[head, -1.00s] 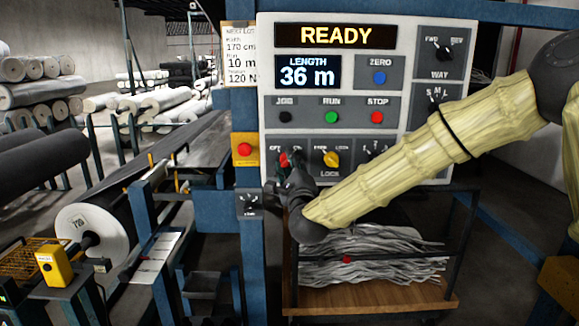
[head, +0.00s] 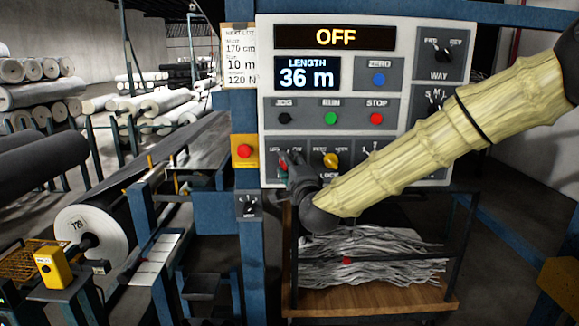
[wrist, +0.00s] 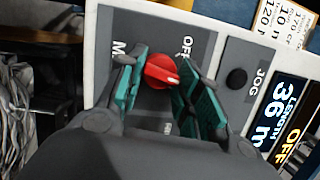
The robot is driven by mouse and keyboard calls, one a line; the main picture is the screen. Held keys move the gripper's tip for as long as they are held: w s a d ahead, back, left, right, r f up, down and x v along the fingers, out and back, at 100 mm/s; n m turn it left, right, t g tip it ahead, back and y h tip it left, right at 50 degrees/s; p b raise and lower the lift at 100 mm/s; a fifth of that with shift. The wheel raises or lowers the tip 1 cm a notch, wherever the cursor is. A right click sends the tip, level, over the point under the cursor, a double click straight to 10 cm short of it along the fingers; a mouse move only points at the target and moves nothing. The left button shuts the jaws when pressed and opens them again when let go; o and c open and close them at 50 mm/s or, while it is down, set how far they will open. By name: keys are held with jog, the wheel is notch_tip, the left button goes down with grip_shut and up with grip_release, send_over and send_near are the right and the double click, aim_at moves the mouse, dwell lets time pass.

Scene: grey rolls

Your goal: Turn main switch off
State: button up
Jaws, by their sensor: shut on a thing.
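The main switch is a red rotary knob (wrist: 160,72) on the panel's lower left, under the JOG button. In the wrist view its white pointer line shows, and an "OFF" label is beside it. My gripper (wrist: 160,85) is shut on the knob, with a green-padded finger on each side. In the head view my gripper (head: 290,165) covers most of the knob. The top display (head: 335,37) on the panel reads "OFF".
The yellow lock knob (head: 331,160) is close to the right of my gripper. Green RUN (head: 331,118) and red STOP (head: 376,118) buttons are above. A red button on a yellow box (head: 244,151) is at the left. A cart (head: 400,298) with grey strands stands below.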

jog(key=n+g+p, duration=0.1)
jog(key=n, duration=0.2)
jog(key=n+g+h+p, duration=0.1)
jog(key=n+p, duration=0.1)
jog(key=n, duration=0.2)
jog(key=n+g+p, duration=0.1)
jog(key=n, duration=0.3)
jog(key=shift+s+a+r+h, duration=0.1)
jog(key=shift+r+h, duration=0.05)
jog(key=shift+h, duration=0.15)
dwell(0.4)
jog(key=o, duration=1)
jog(key=shift+r, duration=0.15)
jog(key=v, duration=1.2)
